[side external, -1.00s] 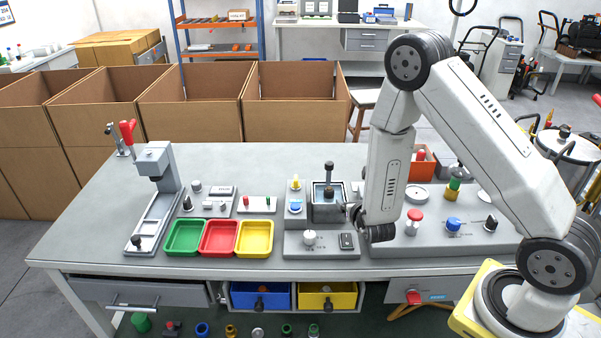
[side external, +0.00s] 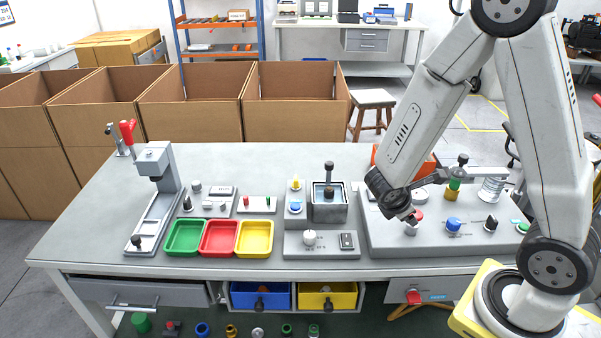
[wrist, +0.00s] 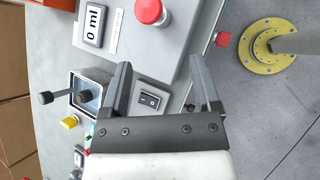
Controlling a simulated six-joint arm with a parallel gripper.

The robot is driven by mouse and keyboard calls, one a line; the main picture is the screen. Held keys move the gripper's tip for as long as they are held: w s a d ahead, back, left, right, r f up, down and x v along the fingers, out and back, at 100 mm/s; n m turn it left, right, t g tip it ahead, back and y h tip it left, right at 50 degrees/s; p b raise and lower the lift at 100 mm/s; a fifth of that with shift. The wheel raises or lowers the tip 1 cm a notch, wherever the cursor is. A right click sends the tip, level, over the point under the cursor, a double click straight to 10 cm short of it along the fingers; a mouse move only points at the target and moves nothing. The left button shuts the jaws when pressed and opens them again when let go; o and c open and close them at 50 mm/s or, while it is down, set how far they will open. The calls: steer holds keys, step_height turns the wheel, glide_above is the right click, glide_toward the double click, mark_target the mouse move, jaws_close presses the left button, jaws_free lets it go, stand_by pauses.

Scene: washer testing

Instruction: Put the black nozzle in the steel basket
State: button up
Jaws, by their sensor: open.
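My gripper (wrist: 162,65) is open and empty, above the front panels in the wrist view; its fingers are hard to make out in the side view. A square steel box (side external: 316,212) with bluish contents stands mid-table, with a black-knobbed rod rising from it. It also shows left of my gripper in the wrist view (wrist: 72,85); I take it to hold the steel basket. A black cone-shaped part (side external: 491,223) on the right panel may be the nozzle. A similar dark cone (side external: 187,203) stands on the left plate; I cannot tell which it is.
Green (side external: 183,251), red (side external: 219,251) and yellow (side external: 254,251) trays lie left of centre. A tall grey stand (side external: 160,185) is farther left. A red button (side external: 416,215) and blue knob (side external: 453,224) rise from the right panel. The table's left end has bare room.

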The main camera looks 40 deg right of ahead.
steer(key=a+r+m+t+y, duration=0.2)
steer(key=a+r+m+y, duration=0.3)
steer(key=a+m+y, duration=0.3)
steer(key=w+a+m, duration=0.1)
steer(key=a+m, duration=0.3)
steer(key=shift+a+m+t, duration=0.15)
steer(key=shift+m+t, duration=0.15)
steer(key=shift+t, duration=0.1)
